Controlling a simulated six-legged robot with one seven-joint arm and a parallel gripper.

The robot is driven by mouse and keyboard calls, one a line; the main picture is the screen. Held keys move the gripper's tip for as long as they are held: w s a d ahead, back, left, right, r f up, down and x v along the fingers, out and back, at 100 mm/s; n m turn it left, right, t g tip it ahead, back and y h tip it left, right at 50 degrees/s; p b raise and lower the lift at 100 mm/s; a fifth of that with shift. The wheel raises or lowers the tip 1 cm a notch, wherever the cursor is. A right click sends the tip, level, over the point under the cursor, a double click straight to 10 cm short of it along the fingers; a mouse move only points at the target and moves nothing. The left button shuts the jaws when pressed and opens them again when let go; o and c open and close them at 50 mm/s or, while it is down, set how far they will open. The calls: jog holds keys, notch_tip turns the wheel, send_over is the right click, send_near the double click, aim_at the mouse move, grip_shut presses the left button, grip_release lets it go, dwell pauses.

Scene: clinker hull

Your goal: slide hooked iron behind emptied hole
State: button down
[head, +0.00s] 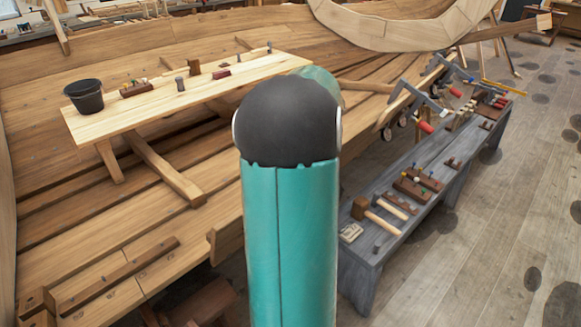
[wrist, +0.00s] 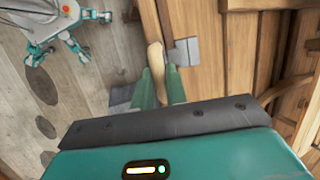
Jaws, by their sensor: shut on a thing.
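In the wrist view my gripper (wrist: 160,88) has its two green fingers closed around a pale wooden handle (wrist: 154,55), which I take to be the hooked iron's. The handle points away from the gripper, alongside the edge of the plank hull (wrist: 240,50). A grey flat piece (wrist: 186,51) sits just right of the handle; I cannot tell whether it belongs to the iron. The hook itself is not clear. No emptied hole can be made out in either view. In the head view my own arm covers the middle and the gripper is hidden.
A grey bench (head: 362,250) with mallet (head: 374,214), planes and clamps stands right of my arm. A pale plank table (head: 130,110) carries a black bucket (head: 84,97) and small tools inside the hull. Floor (head: 480,240) at right is open.

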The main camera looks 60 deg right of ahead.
jog(key=shift+s+d, duration=0.25)
jog(key=shift+d, duration=0.65)
jog(key=shift+s+d, duration=0.2)
jog(key=shift+d, duration=0.7)
jog(key=shift+s+d, duration=0.25)
jog(key=shift+d, duration=0.65)
jog(key=shift+s+d, duration=0.2)
jog(key=shift+d, duration=0.45)
jog(key=shift+r, duration=0.15)
jog(key=c, duration=1.3)
grip_release()
jog(key=shift+a, duration=0.1)
jog(key=shift+r, duration=3.95)
